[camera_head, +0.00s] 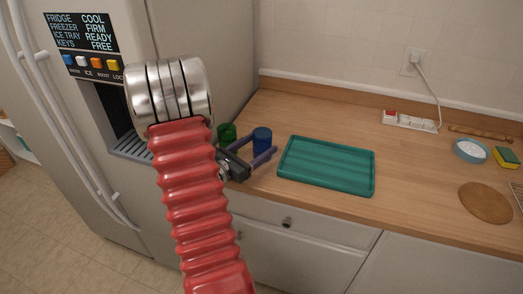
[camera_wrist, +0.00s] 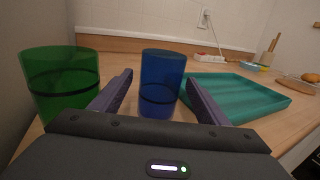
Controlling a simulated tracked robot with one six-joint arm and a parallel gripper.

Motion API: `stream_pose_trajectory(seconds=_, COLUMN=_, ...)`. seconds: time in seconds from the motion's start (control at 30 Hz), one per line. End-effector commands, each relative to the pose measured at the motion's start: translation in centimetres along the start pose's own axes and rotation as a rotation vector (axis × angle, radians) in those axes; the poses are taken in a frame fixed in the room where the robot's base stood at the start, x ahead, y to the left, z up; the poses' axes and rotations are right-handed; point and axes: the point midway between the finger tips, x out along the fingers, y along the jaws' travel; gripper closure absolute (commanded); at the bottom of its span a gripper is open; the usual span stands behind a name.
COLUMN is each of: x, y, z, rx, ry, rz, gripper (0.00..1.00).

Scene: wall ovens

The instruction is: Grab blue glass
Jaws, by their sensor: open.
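The blue glass (camera_head: 262,140) stands upright on the wooden counter, between the green glass and the teal tray. In the wrist view the blue glass (camera_wrist: 161,84) is straight ahead, between and a little beyond my two open fingers. My gripper (camera_head: 258,153) is open and empty, low over the counter's front edge. Its fingers also show in the wrist view (camera_wrist: 156,92), one on each side of the blue glass. I cannot tell whether either finger touches it.
A green glass (camera_wrist: 62,84) stands left of my left finger; it also shows in the head view (camera_head: 227,133). A teal tray (camera_head: 326,166) lies to the right. The fridge (camera_head: 195,50) rises at the left. A power strip (camera_head: 409,122) and a bowl (camera_head: 470,150) are farther right.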

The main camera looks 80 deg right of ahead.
Motion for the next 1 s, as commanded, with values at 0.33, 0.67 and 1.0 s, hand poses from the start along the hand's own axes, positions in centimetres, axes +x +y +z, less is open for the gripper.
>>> stream_pose_trajectory(seconds=0.33, x=-0.03, y=0.0, z=0.01, rx=0.0, ry=0.0, rz=0.0, gripper=0.4)
stream_pose_trajectory(seconds=0.67, x=-0.03, y=0.01, z=0.01, rx=0.0, ry=0.0, rz=0.0, gripper=0.64)
stream_pose_trajectory(seconds=1.0, x=-0.03, y=0.02, z=0.03, rx=0.001, ry=-0.001, rz=0.0, gripper=0.79)
